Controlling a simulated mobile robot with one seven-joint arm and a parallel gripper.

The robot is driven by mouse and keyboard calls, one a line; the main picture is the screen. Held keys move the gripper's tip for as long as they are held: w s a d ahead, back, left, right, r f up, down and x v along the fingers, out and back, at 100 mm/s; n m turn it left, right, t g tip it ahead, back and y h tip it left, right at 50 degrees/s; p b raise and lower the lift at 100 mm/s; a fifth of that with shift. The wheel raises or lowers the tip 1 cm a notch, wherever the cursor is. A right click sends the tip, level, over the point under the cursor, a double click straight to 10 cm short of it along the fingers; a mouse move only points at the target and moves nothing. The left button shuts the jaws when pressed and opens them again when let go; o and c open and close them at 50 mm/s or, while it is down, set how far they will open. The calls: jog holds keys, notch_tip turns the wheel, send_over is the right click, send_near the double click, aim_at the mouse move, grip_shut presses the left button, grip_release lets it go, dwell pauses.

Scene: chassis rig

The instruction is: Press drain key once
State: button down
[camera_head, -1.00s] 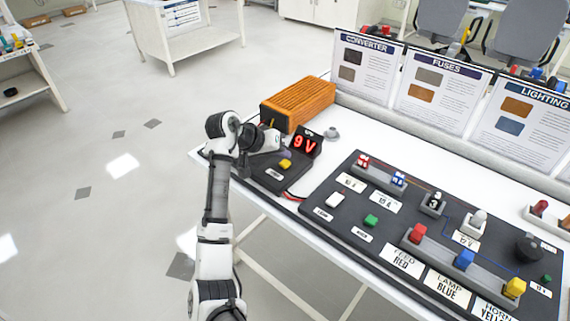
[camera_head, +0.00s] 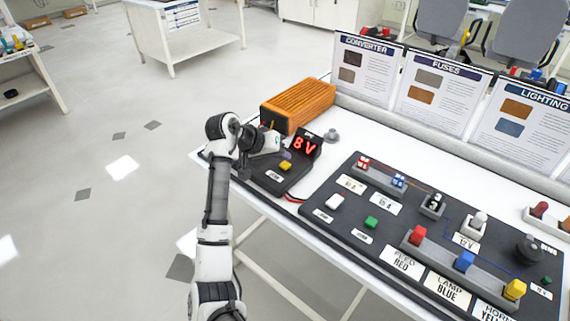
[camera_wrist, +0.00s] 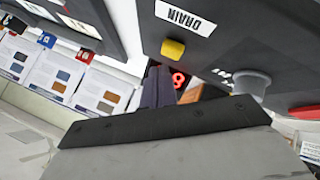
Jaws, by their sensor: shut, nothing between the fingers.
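The drain key is a small yellow key (camera_head: 286,165) on a dark panel at the table's left end. In the wrist view the yellow key (camera_wrist: 173,49) sits beside a white label (camera_wrist: 186,17) reading DRAIN, seen upside down. My gripper (camera_head: 245,173) is at the left part of that panel, left of the yellow key. In the wrist view its dark fingers (camera_wrist: 158,72) are shut and empty, with their tips apart from the key in the picture. A display (camera_head: 305,145) behind the key shows 8V in red.
An orange ribbed box (camera_head: 298,103) stands behind the panel. A grey round knob (camera_head: 331,134) is right of the display. A larger board (camera_head: 330,225) with several coloured keys and switches lies to the right, below upright posters (camera_head: 440,92).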

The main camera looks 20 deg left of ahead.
aim_at(281, 165)
jog(key=shift+f, duration=0.2)
dwell(0.7)
jog(key=shift+f, duration=0.25)
jog(key=shift+f, duration=0.45)
dwell(0.8)
jog(key=shift+r, duration=0.1)
jog(key=shift+r+p, duration=0.8)
notch_tip(281, 165, up, 5)
jog(key=p, duration=0.4)
dwell(0.7)
